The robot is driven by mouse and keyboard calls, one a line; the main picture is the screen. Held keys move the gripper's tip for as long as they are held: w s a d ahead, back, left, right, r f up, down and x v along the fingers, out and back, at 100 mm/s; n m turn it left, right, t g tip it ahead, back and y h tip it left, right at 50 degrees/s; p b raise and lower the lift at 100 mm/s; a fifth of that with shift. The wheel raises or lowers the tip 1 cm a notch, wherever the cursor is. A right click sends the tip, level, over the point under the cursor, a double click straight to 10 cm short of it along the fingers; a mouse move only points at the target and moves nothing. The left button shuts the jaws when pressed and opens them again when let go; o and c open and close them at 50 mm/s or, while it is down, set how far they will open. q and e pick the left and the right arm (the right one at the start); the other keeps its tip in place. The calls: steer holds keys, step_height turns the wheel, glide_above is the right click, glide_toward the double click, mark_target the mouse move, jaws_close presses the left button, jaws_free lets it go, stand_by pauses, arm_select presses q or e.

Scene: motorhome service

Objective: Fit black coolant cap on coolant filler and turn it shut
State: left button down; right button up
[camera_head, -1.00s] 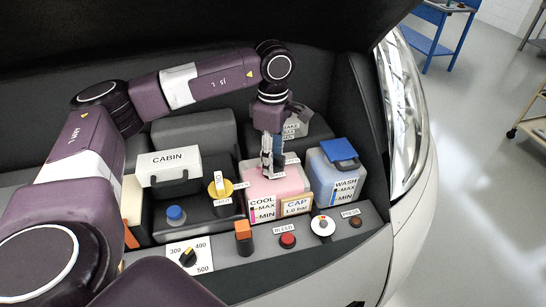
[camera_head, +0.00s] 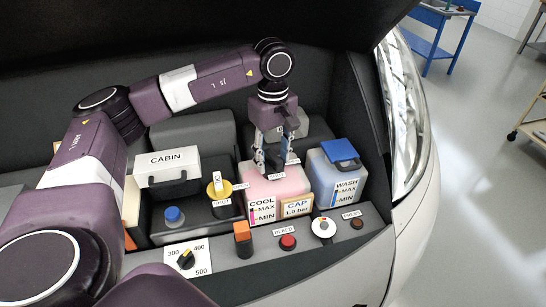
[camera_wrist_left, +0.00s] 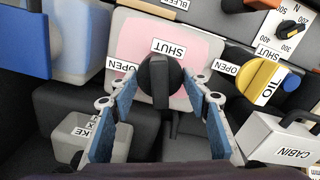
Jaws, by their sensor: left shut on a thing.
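The black coolant cap (camera_wrist_left: 160,80) sits at the top of the coolant tank (camera_head: 292,184), a translucent tank with pink fluid and a COOL label. In the left wrist view its raised grip bar lines up with the SHUT label (camera_wrist_left: 174,49); an OPEN label (camera_wrist_left: 122,65) lies to one side. My left gripper (camera_head: 274,167) points down over the tank, its two blue-padded fingers on opposite sides of the cap, shut on it. The filler neck is hidden beneath the cap. My right gripper is not in view.
The washer tank (camera_head: 336,178) with a blue lid stands close on the right. The yellow oil cap (camera_head: 220,189) and white CABIN box (camera_head: 172,165) are on the left. A front panel with a red button (camera_head: 288,242) and knobs runs along the near edge.

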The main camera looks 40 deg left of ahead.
mark_target(273, 155)
arm_select(q)
steer(key=c, duration=1)
jaws_free()
steer(key=shift+r, duration=3.75)
